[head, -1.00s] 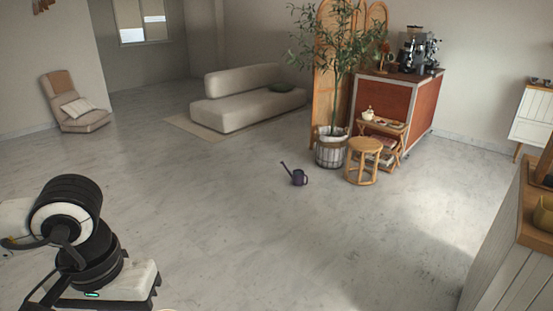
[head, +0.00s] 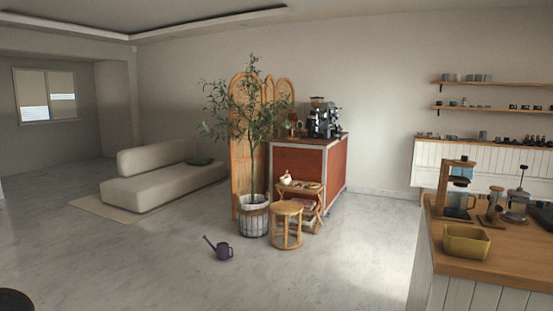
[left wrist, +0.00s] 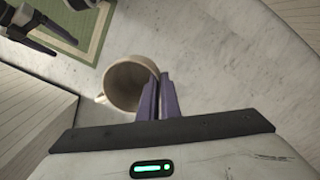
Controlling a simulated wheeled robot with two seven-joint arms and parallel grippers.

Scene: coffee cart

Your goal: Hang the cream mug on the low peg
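In the left wrist view the cream mug (left wrist: 122,88) shows its open mouth to the camera, with its handle at the left. My left gripper (left wrist: 159,88) has its purple fingers close together at the right side of the mug's rim, shut on its wall. The mug is held above the floor. The head view does not show the mug or either gripper, and I cannot make out the low peg there.
A wooden counter (head: 517,262) at the right holds a yellow-olive container (head: 466,242) and coffee gear. A watering can (head: 222,250), a stool (head: 286,224) and a potted tree (head: 254,216) stand ahead.

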